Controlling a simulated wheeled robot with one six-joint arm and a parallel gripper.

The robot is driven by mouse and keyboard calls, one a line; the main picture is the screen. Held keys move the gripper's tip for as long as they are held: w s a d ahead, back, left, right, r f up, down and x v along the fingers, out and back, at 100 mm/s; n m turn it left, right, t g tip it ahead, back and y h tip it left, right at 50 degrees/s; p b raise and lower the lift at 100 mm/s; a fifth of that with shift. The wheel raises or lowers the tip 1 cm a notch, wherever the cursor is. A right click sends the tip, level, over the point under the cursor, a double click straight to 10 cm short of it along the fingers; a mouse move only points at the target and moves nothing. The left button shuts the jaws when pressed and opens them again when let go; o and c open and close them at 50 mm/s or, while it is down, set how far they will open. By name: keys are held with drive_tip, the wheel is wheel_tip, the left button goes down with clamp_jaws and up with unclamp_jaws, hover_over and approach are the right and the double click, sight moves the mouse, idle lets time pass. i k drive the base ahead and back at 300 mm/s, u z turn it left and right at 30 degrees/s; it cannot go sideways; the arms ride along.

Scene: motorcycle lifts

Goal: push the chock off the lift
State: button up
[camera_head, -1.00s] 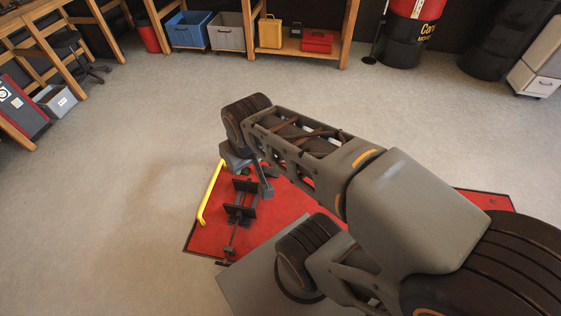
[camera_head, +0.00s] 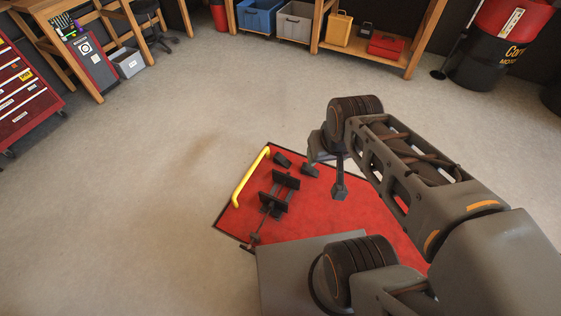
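The lift (camera_head: 320,218) is a low red platform with a yellow bar (camera_head: 250,177) along its far left edge. A black wheel clamp (camera_head: 279,192) stands on its left part. Two small dark blocks lie near the far edge: one block (camera_head: 282,159) by the yellow bar, another block (camera_head: 310,170) to its right. Either may be the chock; I cannot tell which. My gripper (camera_head: 340,191) points down over the red deck, right of both blocks and apart from them in the picture. Its fingers are too small to read. My arm hides the lift's right part.
A grey plate (camera_head: 283,277) covers the near side of the lift. Open floor (camera_head: 150,190) lies to the left and beyond. A red tool cabinet (camera_head: 25,95), a wooden shelf (camera_head: 375,57) with bins and a black-and-red drum (camera_head: 490,62) stand farther back.

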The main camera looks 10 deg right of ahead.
sight(279, 159)
drive_tip(key=z, duration=1.25)
drive_tip(key=i, duration=4.55)
drive_tip(key=z, duration=2.4)
